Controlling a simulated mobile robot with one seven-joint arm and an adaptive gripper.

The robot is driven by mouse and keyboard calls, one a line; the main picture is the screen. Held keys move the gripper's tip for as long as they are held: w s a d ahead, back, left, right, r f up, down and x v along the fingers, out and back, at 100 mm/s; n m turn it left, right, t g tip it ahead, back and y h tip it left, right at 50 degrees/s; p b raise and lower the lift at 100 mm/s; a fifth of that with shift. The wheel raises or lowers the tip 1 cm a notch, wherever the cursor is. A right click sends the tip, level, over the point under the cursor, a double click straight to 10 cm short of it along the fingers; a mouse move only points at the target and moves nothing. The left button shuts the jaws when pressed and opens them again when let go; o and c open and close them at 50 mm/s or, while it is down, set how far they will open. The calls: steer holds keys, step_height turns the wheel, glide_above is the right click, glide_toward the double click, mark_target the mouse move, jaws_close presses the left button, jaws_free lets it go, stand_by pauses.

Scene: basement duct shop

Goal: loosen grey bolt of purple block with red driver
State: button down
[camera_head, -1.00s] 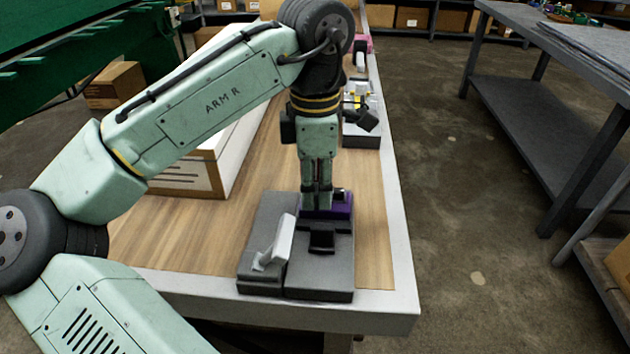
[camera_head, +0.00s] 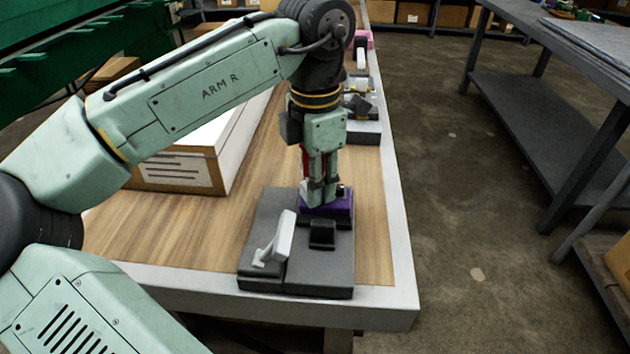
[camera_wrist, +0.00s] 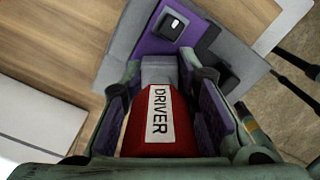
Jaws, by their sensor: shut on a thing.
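My gripper (camera_head: 322,190) points down over the purple block (camera_head: 340,207) and is shut on the red driver (camera_head: 306,163). In the wrist view the driver (camera_wrist: 160,125), with a white label reading DRIVER, sits between my fingers, its grey end toward the purple block (camera_wrist: 150,48). The block is set in a dark grey fixture (camera_head: 265,225) near the table's front end. A small light-topped bolt on a black base (camera_wrist: 174,25) shows on the block, beside the driver. Whether the driver's tip touches a bolt is hidden by the driver and fingers.
The fixture carries a white lever (camera_head: 283,238) and a black clamp block (camera_head: 322,235). A large white-topped box (camera_head: 190,160) stands to the left. Another fixture (camera_head: 363,130) stands farther back on the table. The wooden top (camera_head: 180,230) is clear at front left.

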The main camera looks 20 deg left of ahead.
steer(key=shift+n+b, duration=0.3)
steer(key=shift+b, duration=0.1)
steer(key=shift+m+p, duration=0.6)
steer(key=shift+m, duration=0.2)
steer(key=shift+r, duration=0.1)
steer(key=shift+r+p, duration=2.2)
steer(key=shift+r, duration=0.2)
